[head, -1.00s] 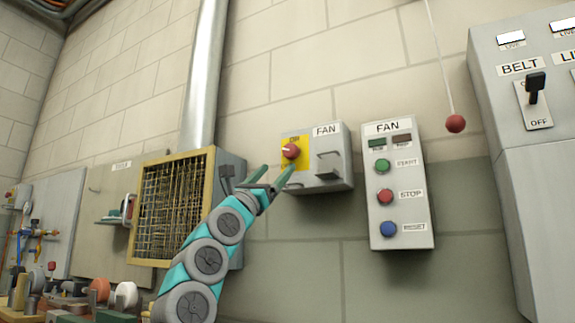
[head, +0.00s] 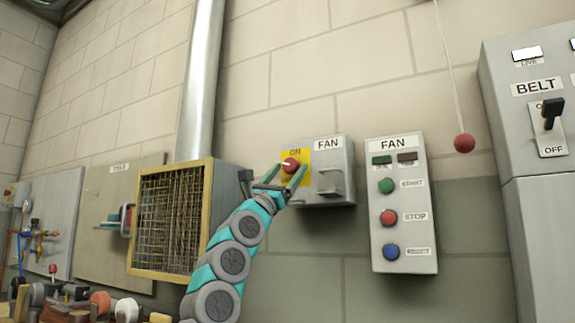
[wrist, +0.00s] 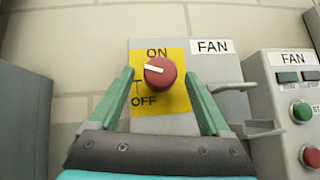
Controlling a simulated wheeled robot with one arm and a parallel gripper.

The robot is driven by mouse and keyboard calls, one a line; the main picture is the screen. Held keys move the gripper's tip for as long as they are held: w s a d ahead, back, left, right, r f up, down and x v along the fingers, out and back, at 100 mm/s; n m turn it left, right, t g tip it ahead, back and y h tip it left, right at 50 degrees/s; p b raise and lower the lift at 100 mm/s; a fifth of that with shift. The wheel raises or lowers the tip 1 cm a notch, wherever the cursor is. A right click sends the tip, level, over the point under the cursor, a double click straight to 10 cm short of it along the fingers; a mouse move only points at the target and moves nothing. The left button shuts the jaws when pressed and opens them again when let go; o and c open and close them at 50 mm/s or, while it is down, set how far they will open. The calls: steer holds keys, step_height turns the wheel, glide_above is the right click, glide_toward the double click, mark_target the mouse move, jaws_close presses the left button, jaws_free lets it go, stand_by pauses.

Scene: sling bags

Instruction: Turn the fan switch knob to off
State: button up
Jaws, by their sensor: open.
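The red fan switch knob (head: 290,165) sits on a yellow plate (head: 304,156) on the left of the grey fan switch box (head: 340,155). The knob also shows in the wrist view (wrist: 160,71), with its white mark pointing left and slightly up. The yellow plate reads ON above the knob and OFF below it. My gripper (head: 280,171) is open, with green fingers. In the wrist view its fingertips (wrist: 160,75) stand on either side of the knob, with a gap visible on both sides. I cannot tell how far the fingertips are from the plate.
A bracket-like handle (head: 328,182) sticks out of the box, right of the knob. A fan panel (head: 402,235) with green, red and blue buttons is farther right. A wire-mesh unit (head: 172,220) is at left. A red ball (head: 464,143) hangs on a cord.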

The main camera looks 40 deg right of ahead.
jaws_close()
stand_by(0.8)
